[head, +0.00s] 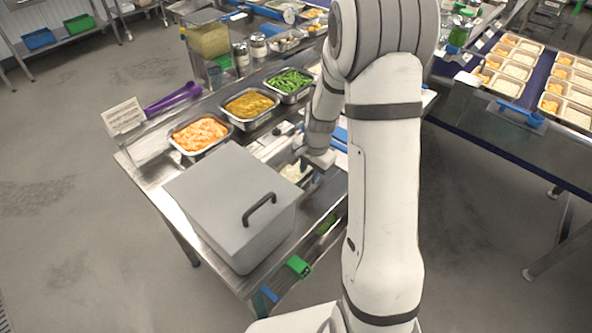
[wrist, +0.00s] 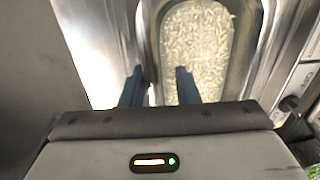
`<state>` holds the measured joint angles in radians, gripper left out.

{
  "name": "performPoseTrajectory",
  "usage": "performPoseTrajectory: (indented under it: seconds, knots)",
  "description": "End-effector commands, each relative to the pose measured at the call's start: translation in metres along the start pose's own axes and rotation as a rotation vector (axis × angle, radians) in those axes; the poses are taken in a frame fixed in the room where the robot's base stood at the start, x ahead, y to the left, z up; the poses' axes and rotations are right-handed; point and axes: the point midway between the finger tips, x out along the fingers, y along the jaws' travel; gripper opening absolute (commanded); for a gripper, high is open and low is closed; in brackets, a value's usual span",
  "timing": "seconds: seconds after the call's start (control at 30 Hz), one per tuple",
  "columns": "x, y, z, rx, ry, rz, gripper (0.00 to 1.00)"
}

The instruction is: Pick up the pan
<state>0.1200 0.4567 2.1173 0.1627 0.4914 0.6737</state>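A metal pan with white rice inside (wrist: 246,42) lies ahead of my gripper in the wrist view. The rice also shows in the head view (head: 295,171), beside the large grey lidded box, partly hidden by my arm. My gripper (wrist: 158,75) is open, its two dark fingers apart with nothing gripped between them. The pan's left rim runs between the fingers in the picture: the left finger lies outside it, the right finger appears over the rice. I cannot tell whether either finger touches the pan. In the head view my arm hides the fingertips.
The grey box with a black handle (head: 205,190) stands close on the left of the steel table. Pans of orange food (head: 201,153), yellow food (head: 249,104) and green beans (head: 290,80) stand behind. Filled trays (head: 505,87) sit on the right-hand line. A green-handled tool (head: 299,265) is at the front edge.

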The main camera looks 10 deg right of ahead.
Motion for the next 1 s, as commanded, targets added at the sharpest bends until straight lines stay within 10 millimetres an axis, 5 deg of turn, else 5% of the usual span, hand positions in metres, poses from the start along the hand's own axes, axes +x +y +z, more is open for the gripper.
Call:
performPoseTrajectory:
  seconds: [0.13,0.47,1.0]
  knots:
    - [-0.0001,0.0002,-0.0002,0.0,0.0,0.0,0.27]
    - [-0.0004,0.0003,-0.0005,0.001,0.0,0.0,0.0]
    - [-0.0017,0.0002,-0.0014,0.002,0.002,-0.002,0.0]
